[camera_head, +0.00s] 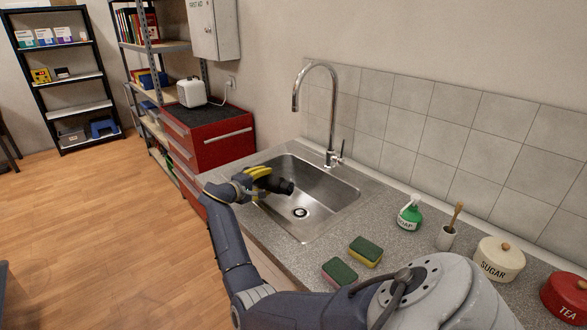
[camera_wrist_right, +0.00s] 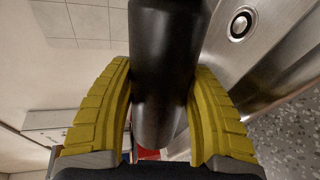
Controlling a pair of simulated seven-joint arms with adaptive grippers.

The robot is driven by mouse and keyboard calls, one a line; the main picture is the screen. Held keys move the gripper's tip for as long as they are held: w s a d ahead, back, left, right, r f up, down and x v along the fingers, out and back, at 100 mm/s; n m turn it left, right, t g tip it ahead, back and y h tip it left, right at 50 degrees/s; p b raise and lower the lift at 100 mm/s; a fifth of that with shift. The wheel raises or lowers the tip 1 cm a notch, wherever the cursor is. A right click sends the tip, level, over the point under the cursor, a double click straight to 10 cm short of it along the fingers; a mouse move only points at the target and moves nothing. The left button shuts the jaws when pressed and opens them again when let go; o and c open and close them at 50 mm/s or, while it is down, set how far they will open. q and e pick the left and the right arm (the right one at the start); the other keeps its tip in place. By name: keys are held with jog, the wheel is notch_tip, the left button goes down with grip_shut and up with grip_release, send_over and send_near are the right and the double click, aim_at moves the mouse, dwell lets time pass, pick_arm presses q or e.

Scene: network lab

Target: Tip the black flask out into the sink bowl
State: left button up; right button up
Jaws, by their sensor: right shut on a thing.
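My right gripper (camera_head: 262,182) is shut on the black flask (camera_head: 281,186) and holds it over the left part of the sink bowl (camera_head: 322,194). The flask lies tilted close to level, with its far end pointing right over the bowl. In the right wrist view, the yellow fingers (camera_wrist_right: 162,112) press on both sides of the black flask (camera_wrist_right: 165,50). The steel bowl and its drain (camera_wrist_right: 240,24) show beside it. Whether anything runs out of the flask cannot be seen. My left gripper is not in view.
A tall faucet (camera_head: 331,110) stands behind the bowl. Two sponges (camera_head: 366,250), a green soap bottle (camera_head: 410,214), a brush in a cup (camera_head: 447,236), a sugar jar (camera_head: 497,260) and a red tea jar (camera_head: 567,297) stand on the counter to the right. A red cabinet (camera_head: 215,140) is at the left.

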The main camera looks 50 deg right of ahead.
jog(key=shift+s+r+m, duration=0.1)
jog(key=shift+r+m, duration=0.05)
jog(key=shift+m, duration=0.55)
jog(key=shift+w+a+t, duration=0.1)
jog(key=shift+w+t, duration=0.2)
jog(key=shift+w, duration=0.15)
dwell(0.4)
jog(key=shift+w+m, duration=0.25)
jog(key=shift+m, duration=0.15)
jog(key=shift+s+m+t, duration=0.2)
jog(key=shift+m+t, duration=0.3)
dwell(0.5)
